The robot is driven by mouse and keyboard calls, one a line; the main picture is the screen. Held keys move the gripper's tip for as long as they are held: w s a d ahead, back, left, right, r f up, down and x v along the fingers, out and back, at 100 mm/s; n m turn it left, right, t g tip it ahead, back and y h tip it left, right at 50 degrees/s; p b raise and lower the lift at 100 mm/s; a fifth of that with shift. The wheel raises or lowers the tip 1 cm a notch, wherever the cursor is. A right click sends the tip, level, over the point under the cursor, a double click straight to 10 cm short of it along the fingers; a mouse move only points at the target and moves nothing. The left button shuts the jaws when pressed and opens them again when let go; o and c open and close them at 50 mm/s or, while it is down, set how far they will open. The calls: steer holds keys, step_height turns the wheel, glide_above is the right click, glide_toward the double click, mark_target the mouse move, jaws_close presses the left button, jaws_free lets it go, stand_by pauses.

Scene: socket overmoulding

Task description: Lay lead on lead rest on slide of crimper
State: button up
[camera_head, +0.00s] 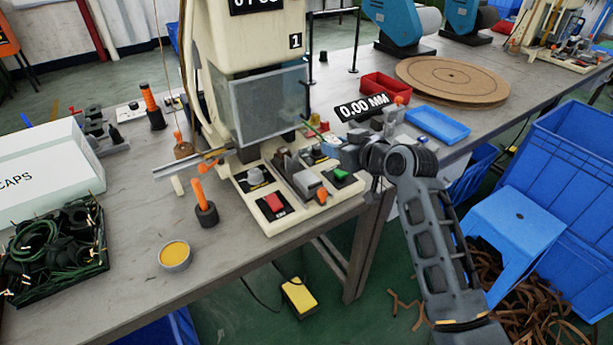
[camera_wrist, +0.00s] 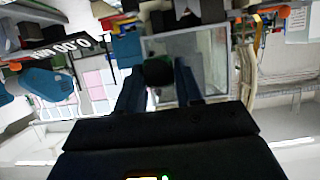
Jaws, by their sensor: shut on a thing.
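The crimper (camera_head: 246,40) stands mid-table, with a clear guard over its working area and a cream base in front. Its slide (camera_head: 295,175) looks like the grey metal blocks on that base. I cannot clearly make out the lead rest. My gripper (camera_head: 342,150) is at the right side of the base, near the guard. In the wrist view my gripper (camera_wrist: 158,88) has its two fingers on either side of a dark rounded thing, which seems to be the lead (camera_wrist: 158,71). The lead's ends are not clear, and the gripper hides much of it in the head view.
A black tray (camera_head: 98,268) of coiled leads and a white caps box (camera_head: 45,180) are at left. A yellow-filled tin (camera_head: 174,256) and orange-handled tool (camera_head: 202,200) stand in front. A red bin (camera_head: 385,87), blue tray (camera_head: 437,124) and round board (camera_head: 452,80) lie at right.

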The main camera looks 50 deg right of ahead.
glide_above(313, 184)
steer(key=f, duration=0.3)
steer(key=shift+w+d+f+p, duration=0.3)
steer(key=shift+w+d+p, duration=0.05)
steer(key=shift+w+d, duration=0.05)
steer(key=shift+f, duration=2)
steer(key=shift+f, duration=0.2)
steer(key=o, duration=1)
steer(key=shift+r, duration=0.1)
steer(key=shift+o, duration=0.2)
